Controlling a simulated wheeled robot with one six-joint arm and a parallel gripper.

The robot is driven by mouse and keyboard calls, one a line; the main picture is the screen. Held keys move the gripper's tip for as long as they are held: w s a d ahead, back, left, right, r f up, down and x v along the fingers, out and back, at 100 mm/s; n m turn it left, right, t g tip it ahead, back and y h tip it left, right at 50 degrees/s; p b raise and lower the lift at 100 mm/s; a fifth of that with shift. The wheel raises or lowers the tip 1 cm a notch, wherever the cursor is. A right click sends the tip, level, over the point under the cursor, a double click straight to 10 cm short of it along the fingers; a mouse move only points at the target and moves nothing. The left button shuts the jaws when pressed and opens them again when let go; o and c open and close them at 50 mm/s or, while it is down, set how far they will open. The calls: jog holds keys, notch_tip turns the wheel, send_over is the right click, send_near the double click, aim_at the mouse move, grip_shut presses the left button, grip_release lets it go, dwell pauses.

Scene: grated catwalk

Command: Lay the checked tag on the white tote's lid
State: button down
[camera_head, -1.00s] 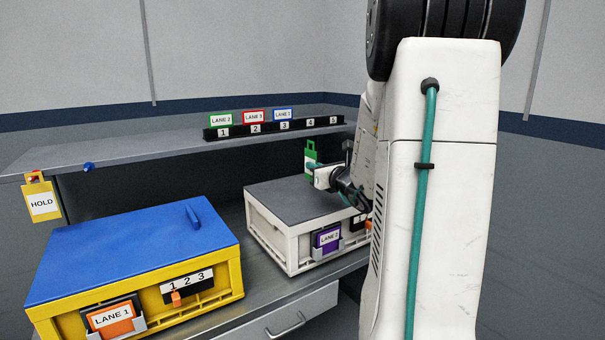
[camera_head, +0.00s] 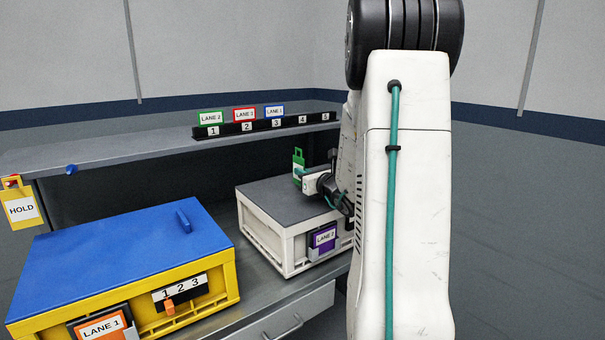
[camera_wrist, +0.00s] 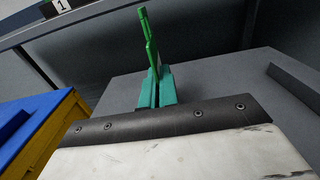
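The green tag (camera_head: 298,160) stands upright in my gripper (camera_head: 301,174), over the back part of the white tote. Its print is too small to read. In the wrist view, the teal fingers of my gripper (camera_wrist: 155,88) are closed on the lower end of the tag (camera_wrist: 148,35), seen nearly edge-on. The white tote (camera_head: 262,232) has a flat grey lid (camera_head: 275,200), bare where it shows. The lid also shows beneath the fingers in the wrist view (camera_wrist: 205,78). My arm hides the tote's right side. The gap between tag and lid is hard to judge.
A yellow tote (camera_head: 220,275) with a blue lid (camera_head: 120,255) stands left of the white tote. A shelf (camera_head: 110,155) behind carries a black rack (camera_head: 262,127) with several lane cards. A yellow HOLD tag (camera_head: 22,205) hangs at the shelf's left end.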

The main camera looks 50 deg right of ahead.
jog(key=shift+f, duration=0.55)
jog(key=c, duration=1.7)
grip_release()
jog(key=shift+r, duration=0.15)
